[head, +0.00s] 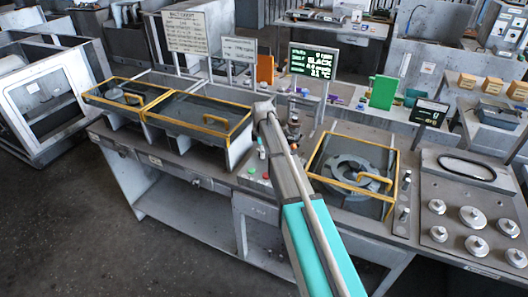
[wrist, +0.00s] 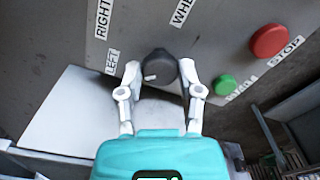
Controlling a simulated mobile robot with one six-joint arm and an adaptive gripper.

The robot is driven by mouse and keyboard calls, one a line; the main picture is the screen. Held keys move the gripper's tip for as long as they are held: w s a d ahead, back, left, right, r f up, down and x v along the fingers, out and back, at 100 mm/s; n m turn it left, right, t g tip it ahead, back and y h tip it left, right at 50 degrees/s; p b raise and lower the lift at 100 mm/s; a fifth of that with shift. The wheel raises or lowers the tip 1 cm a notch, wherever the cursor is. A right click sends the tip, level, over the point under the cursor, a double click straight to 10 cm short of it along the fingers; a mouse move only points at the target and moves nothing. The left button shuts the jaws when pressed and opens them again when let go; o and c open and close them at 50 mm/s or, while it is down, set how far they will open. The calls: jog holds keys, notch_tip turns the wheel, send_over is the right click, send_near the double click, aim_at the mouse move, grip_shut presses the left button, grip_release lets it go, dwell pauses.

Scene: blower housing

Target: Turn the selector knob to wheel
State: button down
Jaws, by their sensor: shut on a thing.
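The selector knob (wrist: 165,62) is dark and round and sits on the grey panel in the wrist view. A short white mark shows on its lower left side. My gripper (wrist: 159,68) has one fingertip on each side of the knob and is shut on it. In the head view my arm hides the knob and the fingertips.
Right of the knob are a green START button (wrist: 225,85) and a red STOP button (wrist: 270,40). In the head view, yellow-framed covers (head: 205,118) stand left of my arm and another (head: 352,170) right of it. A lit display (head: 313,62) stands behind.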

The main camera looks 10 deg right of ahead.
jog(key=m, duration=0.7)
jog(key=shift+s+a, duration=0.1)
jog(key=m, duration=1.2)
jog(key=shift+m, duration=0.3)
jog(key=m, duration=0.6)
jog(key=shift+m, duration=0.3)
jog(key=shift+c, duration=1.3)
grip_release()
jog(key=shift+r, duration=0.2)
